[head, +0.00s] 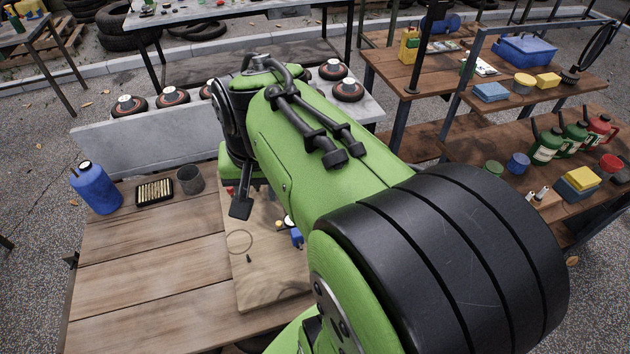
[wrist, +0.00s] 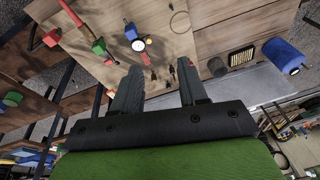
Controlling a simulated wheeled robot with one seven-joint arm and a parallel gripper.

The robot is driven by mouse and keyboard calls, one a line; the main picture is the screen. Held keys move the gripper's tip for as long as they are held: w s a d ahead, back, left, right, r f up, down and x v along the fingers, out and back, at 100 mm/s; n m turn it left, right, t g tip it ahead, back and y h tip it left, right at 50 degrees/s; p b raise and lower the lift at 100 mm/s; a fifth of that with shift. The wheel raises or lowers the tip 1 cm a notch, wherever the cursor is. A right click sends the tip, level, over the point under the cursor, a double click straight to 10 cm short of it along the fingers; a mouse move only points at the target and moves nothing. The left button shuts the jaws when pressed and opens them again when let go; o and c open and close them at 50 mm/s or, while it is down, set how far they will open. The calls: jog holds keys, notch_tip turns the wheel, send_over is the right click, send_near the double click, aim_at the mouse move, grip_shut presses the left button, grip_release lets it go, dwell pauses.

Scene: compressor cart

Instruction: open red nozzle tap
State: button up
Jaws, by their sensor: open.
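In the wrist view, a small red part (wrist: 145,58) shows below a round white-faced gauge (wrist: 138,45), close to the left finger. I cannot tell for sure which red piece is the nozzle tap. My gripper (wrist: 158,70) is open, with nothing seen between its fingers. In the head view my arm hides most of these parts; a blue part (head: 296,238) shows beside it.
A wooden table (head: 150,290) carries a pale board (head: 265,285). A blue jug (head: 94,188), a tray of brass pieces (head: 154,192) and a dark cup (head: 190,179) stand at its back left. A grey panel (head: 150,145) rises behind. The table's left front is clear.

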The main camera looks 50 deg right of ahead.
jog(key=w+d+f+m+g+y+p, duration=0.1)
jog(key=w+d+f+m+y+p, duration=0.15)
jog(key=d+m, duration=0.75)
jog(key=s+d+f+m+t+y+p, duration=0.1)
jog(key=s+d+f+m, duration=0.25)
jog(key=d, duration=0.55)
jog(key=s+d+f+m+y+p, duration=0.15)
jog(key=d+f, duration=0.25)
jog(key=d, duration=0.5)
jog(key=shift+m, duration=0.5)
jog(key=x, duration=0.5)
jog(key=b+x, duration=0.1)
jog(key=x, duration=0.4)
jog(key=s+b+x, duration=0.1)
jog(key=x, duration=0.5)
jog(key=shift+d+f, duration=0.2)
jog(key=shift+d, duration=0.15)
grip_shut()
